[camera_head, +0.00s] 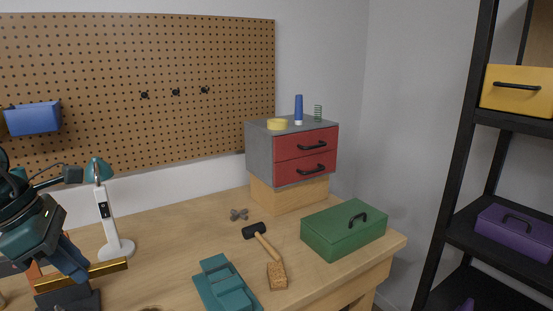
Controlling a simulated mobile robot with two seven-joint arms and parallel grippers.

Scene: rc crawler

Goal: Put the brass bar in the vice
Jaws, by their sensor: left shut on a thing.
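The brass bar (108,268) is a long, square-edged bar at the lower left, lying nearly level across the picture. My left gripper (76,270) comes in from the left and its blue fingers are shut on the bar. The bar's right end sticks out past the fingers. The teal vice (225,287) stands on the bench at the bottom middle, to the right of the bar and apart from it. Its lower part is cut off by the picture edge. My right gripper is out of view.
A dark block (70,300) lies below the bar; I cannot tell if they touch. A white lamp (108,222) stands behind the bar. A mallet (263,240), cork-like block (277,276) and green toolbox (342,232) lie right of the vice. Bench between lamp and vice is clear.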

